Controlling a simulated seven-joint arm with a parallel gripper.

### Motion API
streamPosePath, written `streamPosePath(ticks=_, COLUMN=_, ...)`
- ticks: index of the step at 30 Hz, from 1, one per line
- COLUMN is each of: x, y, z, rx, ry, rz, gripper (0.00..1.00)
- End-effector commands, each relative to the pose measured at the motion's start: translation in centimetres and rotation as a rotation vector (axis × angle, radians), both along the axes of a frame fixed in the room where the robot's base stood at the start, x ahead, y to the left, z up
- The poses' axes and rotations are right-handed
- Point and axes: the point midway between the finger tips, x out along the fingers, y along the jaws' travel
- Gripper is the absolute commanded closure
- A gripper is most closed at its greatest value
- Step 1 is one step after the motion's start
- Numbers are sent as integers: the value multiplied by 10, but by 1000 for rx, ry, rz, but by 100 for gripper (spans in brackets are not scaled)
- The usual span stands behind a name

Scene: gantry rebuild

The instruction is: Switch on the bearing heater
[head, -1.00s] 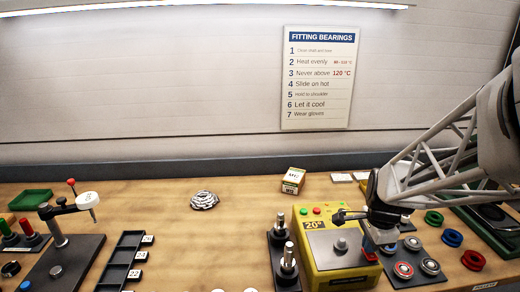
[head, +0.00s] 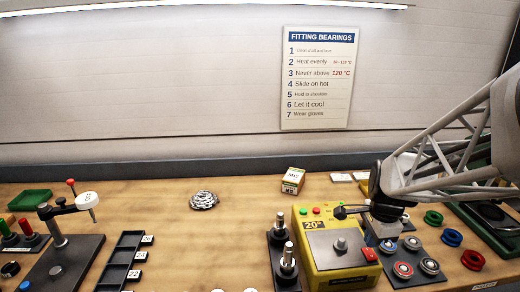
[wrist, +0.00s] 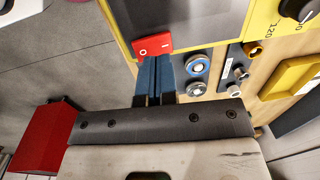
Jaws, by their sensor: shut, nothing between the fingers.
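The bearing heater (head: 345,262) is a yellow box with a grey top plate and a display reading 20°. Its red rocker switch (head: 369,254) sits at the right front corner of the top. In the wrist view the switch (wrist: 152,45) shows a circle and a bar mark. I cannot tell which side is pressed. My gripper (head: 388,244) is just right of the switch. In the wrist view its blue fingers (wrist: 158,66) are together and empty, with tips close to the switch's lower edge. Contact cannot be told.
A dark tray with bearings (head: 418,262) lies right of the heater. A stand with steel posts (head: 284,262) is on its left, and a box (head: 293,180) stands behind. Blue and green rings (head: 452,237) lie farther right.

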Motion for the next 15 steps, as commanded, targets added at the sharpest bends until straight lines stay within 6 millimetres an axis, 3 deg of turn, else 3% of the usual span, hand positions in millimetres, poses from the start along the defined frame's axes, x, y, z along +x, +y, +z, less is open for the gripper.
streamPosePath(ticks=15, x=12, y=0, z=83, rx=-1, ry=-2, rz=0, gripper=100)
